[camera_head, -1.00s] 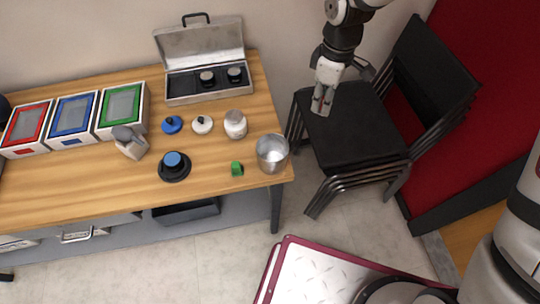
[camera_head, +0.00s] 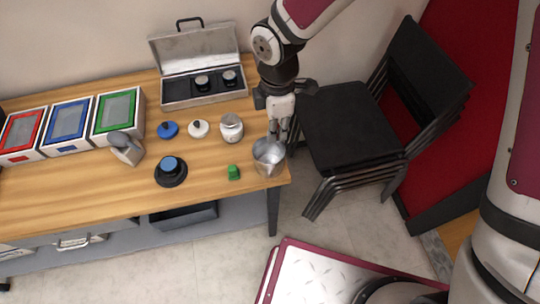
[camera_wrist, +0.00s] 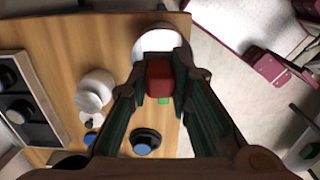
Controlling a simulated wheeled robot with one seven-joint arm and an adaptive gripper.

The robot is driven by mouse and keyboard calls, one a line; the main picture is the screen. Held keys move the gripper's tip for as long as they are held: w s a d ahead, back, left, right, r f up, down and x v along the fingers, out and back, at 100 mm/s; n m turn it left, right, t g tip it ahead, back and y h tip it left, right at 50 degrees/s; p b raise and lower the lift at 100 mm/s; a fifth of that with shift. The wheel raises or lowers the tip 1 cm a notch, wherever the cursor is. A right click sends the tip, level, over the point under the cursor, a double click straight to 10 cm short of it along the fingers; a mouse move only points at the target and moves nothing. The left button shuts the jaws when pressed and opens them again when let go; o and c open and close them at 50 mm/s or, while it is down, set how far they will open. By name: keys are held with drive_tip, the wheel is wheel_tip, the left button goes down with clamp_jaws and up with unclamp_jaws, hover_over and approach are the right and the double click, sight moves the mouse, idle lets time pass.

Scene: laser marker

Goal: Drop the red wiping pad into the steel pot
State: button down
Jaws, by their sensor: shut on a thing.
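The steel pot (camera_head: 268,161) stands at the right end of the wooden table in the head view, open side up. My gripper (camera_head: 279,128) is just behind and over the pot's far rim. In the wrist view my gripper (camera_wrist: 160,85) is shut on the red wiping pad (camera_wrist: 159,76), which sits between the two fingertips. Part of the pot (camera_wrist: 160,42) shows as a pale round shape beyond the pad. The pad cannot be made out in the head view.
A green block (camera_head: 233,172) lies left of the pot. A white jar (camera_head: 231,128), lidded dishes (camera_head: 198,128) and a black-and-blue round item (camera_head: 171,171) stand further left. An open metal case (camera_head: 203,88) is at the back. Stacked black chairs (camera_head: 350,130) stand right of the table.

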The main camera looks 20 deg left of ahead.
drive_tip(key=shift+f, duration=0.4)
drive_tip(key=c, duration=1.4)
unclamp_jaws()
drive_tip(key=shift+o, duration=0.2)
wheel_tip(320, 180, up, 12)
